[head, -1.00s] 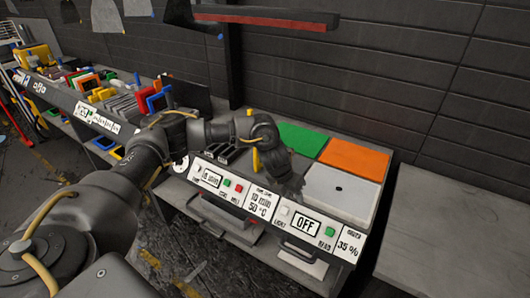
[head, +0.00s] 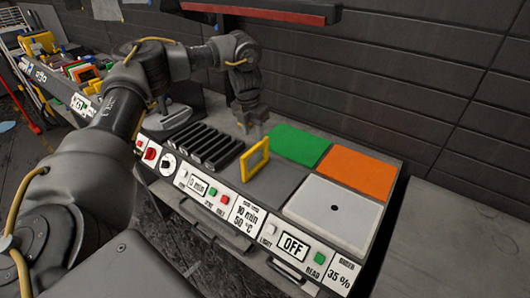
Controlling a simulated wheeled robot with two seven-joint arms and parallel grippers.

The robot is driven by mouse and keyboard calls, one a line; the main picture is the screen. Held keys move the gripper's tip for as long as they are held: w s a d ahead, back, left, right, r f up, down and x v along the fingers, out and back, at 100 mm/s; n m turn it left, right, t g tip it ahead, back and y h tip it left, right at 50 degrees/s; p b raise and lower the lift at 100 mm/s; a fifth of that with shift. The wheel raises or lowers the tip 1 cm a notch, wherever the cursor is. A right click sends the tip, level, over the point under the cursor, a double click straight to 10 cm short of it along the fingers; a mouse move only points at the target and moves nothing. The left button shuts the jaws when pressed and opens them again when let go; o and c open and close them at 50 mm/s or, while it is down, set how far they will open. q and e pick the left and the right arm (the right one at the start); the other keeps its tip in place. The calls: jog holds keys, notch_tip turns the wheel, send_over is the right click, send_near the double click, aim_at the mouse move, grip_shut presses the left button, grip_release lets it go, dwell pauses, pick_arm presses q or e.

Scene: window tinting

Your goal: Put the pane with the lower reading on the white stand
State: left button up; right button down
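A small yellow-framed pane (head: 255,160) stands upright, tilted in the view, just right of the black slotted rack (head: 203,145). My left gripper (head: 254,130) points down at the pane's upper corner and appears shut on it. I cannot make out a separate white stand. My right gripper is not in view.
A green mat (head: 297,145) and an orange mat (head: 358,172) lie behind the pale plate. Several coloured frames (head: 78,70) stand at the far left. A dark wall closes off the back. A bare grey surface (head: 440,240) lies at the right.

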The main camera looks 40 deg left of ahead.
aim_at(256, 153)
pick_arm(q)
jog(key=shift+w, duration=0.35)
jog(key=shift+s+f+p, duration=0.15)
jog(key=shift+f+p, duration=0.15)
jog(key=shift+f, duration=0.3)
jog(key=shift+s+f+p, duration=0.15)
jog(key=shift+f+p, duration=0.1)
jog(key=shift+f, duration=0.35)
jog(key=shift+w+f, duration=0.15)
jog(key=shift+f, duration=0.45)
jog(key=shift+w+f, duration=0.15)
jog(key=shift+f, duration=0.4)
jog(key=shift+w+f+p, duration=0.1)
jog(key=shift+f+p, duration=0.2)
jog(key=shift+f, duration=0.1)
notch_tip(256, 153, down, 4)
jog(key=p, duration=0.3)
jog(key=shift+f, duration=0.15)
jog(key=shift+w+f, duration=0.1)
jog(key=shift+f, duration=0.3)
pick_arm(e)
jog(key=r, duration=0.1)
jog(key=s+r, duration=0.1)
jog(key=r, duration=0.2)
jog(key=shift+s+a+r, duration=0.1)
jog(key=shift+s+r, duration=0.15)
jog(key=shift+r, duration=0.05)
pick_arm(q)
jog(key=shift+r, duration=0.1)
jog(key=shift+c, duration=0.4)
